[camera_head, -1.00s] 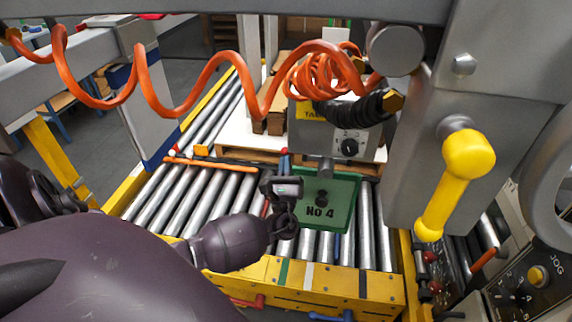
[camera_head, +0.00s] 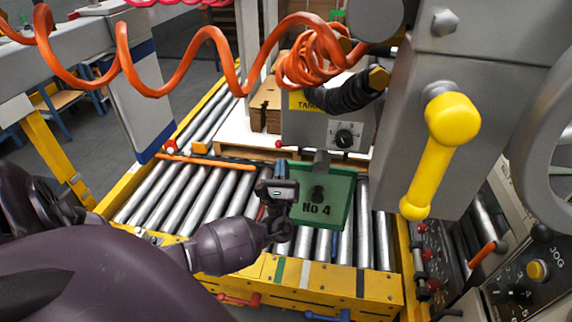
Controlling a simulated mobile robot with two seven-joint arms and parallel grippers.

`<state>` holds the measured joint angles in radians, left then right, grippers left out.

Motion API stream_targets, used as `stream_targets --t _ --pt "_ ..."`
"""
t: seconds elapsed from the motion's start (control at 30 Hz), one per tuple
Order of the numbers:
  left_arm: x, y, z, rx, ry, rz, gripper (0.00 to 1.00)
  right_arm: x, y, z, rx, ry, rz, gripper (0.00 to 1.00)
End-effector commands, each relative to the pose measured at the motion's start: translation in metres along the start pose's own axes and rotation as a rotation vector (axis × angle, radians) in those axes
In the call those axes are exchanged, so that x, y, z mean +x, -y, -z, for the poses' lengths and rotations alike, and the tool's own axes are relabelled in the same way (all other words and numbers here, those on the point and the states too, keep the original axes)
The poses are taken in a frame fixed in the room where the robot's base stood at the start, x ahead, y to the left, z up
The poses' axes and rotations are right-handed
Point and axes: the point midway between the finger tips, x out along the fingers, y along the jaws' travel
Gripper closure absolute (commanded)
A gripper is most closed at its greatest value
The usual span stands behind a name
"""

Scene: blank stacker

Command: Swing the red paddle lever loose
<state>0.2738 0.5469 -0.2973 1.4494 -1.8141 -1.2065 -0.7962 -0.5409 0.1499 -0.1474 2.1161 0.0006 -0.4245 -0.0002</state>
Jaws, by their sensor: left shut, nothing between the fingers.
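A small red paddle lever (camera_head: 240,299) sticks out low on the front of the yellow conveyor frame, at the bottom of the view. My left gripper (camera_head: 278,188) is shut and empty above the rollers, just left of the green "No 4" plate. It is well above and beyond the red lever, apart from it. My left arm comes in from the lower left and covers the frame left of the lever. My right gripper is not in view.
A blue lever (camera_head: 327,316) sits right of the red one, partly cut off. The green plate (camera_head: 325,205) lies over the rollers (camera_head: 200,195). A large yellow handle (camera_head: 437,155) hangs from a grey housing at right. An orange coiled hose (camera_head: 210,75) crosses above.

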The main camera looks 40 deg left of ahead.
Motion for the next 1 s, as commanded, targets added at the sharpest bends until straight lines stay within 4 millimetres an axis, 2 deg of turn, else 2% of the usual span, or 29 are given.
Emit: stream_targets --t 0.03,0.1,0.13,0.23,0.4,0.6,0.8,1.0 --pt "-0.006 -0.003 0.012 0.007 -0.009 0.002 1.00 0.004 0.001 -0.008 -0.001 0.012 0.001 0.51" --pt "-0.006 -0.005 0.020 0.006 -0.008 0.002 1.00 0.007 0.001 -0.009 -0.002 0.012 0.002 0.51" --pt "-0.013 -0.004 0.015 0.003 -0.008 0.001 1.00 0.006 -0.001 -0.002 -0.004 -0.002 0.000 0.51" --pt "-0.032 -0.002 0.012 0.000 -0.004 0.000 1.00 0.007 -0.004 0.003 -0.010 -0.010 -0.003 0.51" --pt "-0.064 -0.001 0.011 0.000 -0.003 0.001 1.00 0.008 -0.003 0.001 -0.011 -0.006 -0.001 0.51" --pt "-0.090 0.000 0.011 0.000 -0.001 0.000 1.00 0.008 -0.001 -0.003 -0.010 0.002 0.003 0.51" --pt "-0.100 0.000 0.010 0.000 0.000 -0.001 1.00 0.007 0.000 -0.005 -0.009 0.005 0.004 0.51" --pt "-0.101 0.001 0.010 -0.001 0.001 0.000 1.00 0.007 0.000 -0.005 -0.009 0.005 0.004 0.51"
